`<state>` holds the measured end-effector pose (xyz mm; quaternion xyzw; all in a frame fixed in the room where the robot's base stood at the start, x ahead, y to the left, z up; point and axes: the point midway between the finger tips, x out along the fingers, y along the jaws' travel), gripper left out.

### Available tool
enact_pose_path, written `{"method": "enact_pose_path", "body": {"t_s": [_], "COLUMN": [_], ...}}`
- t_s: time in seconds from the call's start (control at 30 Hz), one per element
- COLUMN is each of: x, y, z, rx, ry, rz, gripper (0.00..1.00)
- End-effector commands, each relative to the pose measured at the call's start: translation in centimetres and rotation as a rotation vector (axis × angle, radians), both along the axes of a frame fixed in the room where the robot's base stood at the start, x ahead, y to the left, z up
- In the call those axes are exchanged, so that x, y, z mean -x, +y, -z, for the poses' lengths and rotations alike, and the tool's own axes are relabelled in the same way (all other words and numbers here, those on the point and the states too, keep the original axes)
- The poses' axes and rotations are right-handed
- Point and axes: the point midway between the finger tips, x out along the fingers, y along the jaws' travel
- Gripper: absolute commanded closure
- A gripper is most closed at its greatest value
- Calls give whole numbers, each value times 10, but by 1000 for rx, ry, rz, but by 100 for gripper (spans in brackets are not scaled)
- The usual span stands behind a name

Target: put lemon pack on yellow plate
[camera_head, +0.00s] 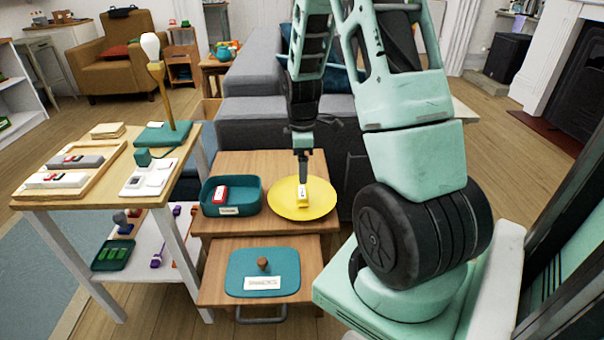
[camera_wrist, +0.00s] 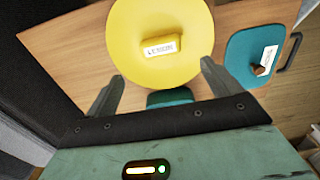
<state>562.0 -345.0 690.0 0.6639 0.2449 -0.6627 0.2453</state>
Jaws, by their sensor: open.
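The yellow plate (camera_head: 320,209) lies on the upper wooden surface, and it also shows in the wrist view (camera_wrist: 130,65). The lemon pack (camera_wrist: 161,47), a small yellow block with a white label, rests on the plate near its middle. In the head view the lemon pack (camera_head: 303,199) is partly behind my gripper (camera_head: 303,178). My gripper is above the plate. In the wrist view my gripper (camera_wrist: 158,88) has its fingers wide apart with nothing between them, and the pack lies beyond the fingertips.
A teal tray (camera_head: 211,189) holding a red pack stands left of the plate. A teal lid (camera_head: 246,274) with a brown knob lies on the lower, pulled-out surface. A wooden side table (camera_head: 88,188) with several items stands at left. A grey sofa (camera_head: 245,95) is behind.

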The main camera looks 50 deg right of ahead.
Motion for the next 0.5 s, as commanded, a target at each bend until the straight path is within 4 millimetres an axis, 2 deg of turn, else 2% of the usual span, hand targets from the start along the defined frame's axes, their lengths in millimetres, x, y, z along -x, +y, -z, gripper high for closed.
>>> {"method": "enact_pose_path", "body": {"t_s": [0.03,0.1,0.37,0.47,0.5], "x": [0,0,-1,-10,-15], "y": [0,0,3,29,49], "z": [-9,-16,-23,-31,-36], "rx": [1,2,-1,-9,-15], "ry": [-1,-1,0,-8,-15], "rz": [0,0,0,-5,-7], "gripper": [11,11,11,11,11]}}
